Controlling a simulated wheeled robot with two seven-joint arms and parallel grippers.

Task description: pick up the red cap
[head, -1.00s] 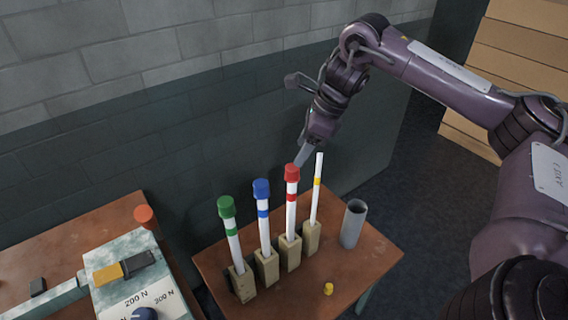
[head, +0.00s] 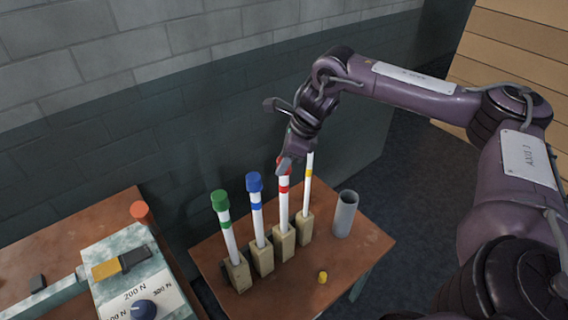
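The red cap (head: 281,160) sits on top of a white tube with a red band (head: 284,190), which stands upright in a wooden block. My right gripper (head: 290,164) is at the cap and covers most of it, so only a small red part shows. I cannot tell whether the fingers are around the cap or just in front of it, or whether they are open or shut. My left gripper is out of view.
Tubes with a blue cap (head: 254,182) and a green cap (head: 219,200) stand to the left. A bare tube with a yellow band (head: 308,185) stands close on the right. A yellow cap (head: 322,277) and a grey cylinder (head: 345,214) are on the table (head: 300,290).

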